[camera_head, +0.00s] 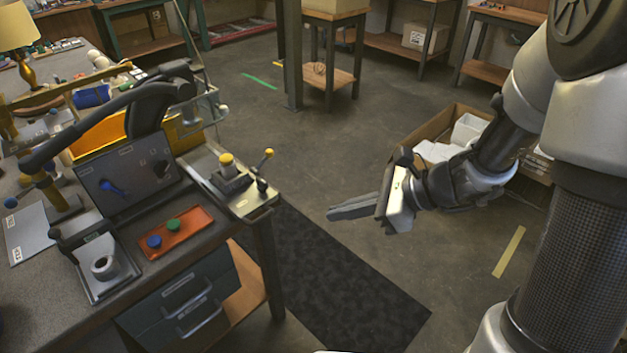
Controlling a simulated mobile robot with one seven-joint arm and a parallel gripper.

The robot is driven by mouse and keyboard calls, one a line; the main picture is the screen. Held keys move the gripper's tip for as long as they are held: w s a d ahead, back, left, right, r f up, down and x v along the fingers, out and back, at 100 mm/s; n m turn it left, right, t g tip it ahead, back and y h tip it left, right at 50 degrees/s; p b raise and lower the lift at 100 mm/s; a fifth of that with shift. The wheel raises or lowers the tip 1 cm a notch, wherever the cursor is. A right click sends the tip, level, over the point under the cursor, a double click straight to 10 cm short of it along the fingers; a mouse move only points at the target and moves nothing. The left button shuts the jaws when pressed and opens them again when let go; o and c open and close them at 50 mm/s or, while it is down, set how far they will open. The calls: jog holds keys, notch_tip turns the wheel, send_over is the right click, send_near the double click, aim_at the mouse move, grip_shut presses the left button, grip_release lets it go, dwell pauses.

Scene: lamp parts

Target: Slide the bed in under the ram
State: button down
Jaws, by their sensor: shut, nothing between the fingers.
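A flat grey plate (118,282) with a pale ring-shaped part (104,266) on it lies at the front of the workbench, at lower left. It may be the bed, but I cannot tell for sure. A black curved machine arm (150,106) with a long dark lever (95,128) stands behind the control panel. No ram can be clearly picked out; the panel and arm hide much of that area. My gripper (340,213) is shut and empty, in the air over the floor to the right of the workbench, well apart from it and pointing left.
The grey panel (128,180) has a blue and a black switch. An orange plate (178,232) carries blue and green buttons. A metal fixture with yellow knobs (232,175) sits at the bench's right corner. An open carton (440,130) stands behind my arm. Floor between is clear.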

aim_at(246, 176)
jog(key=w+a+f+b, duration=0.2)
jog(key=a+f, duration=0.3)
jog(key=a, duration=0.6)
jog(key=shift+w+a, duration=0.2)
jog(key=shift+w, duration=0.45)
jog(key=shift+a, duration=0.1)
jog(key=w+a, duration=0.3)
jog(key=a, duration=0.1)
jog(key=w+a+p, duration=0.1)
jog(key=w+a, duration=0.3)
jog(key=w+a+p, duration=0.1)
jog(key=w+a, duration=0.2)
jog(key=a, duration=0.1)
jog(key=shift+w+a, duration=0.1)
jog(key=shift+w, duration=0.15)
jog(key=shift+w+a+r, duration=0.15)
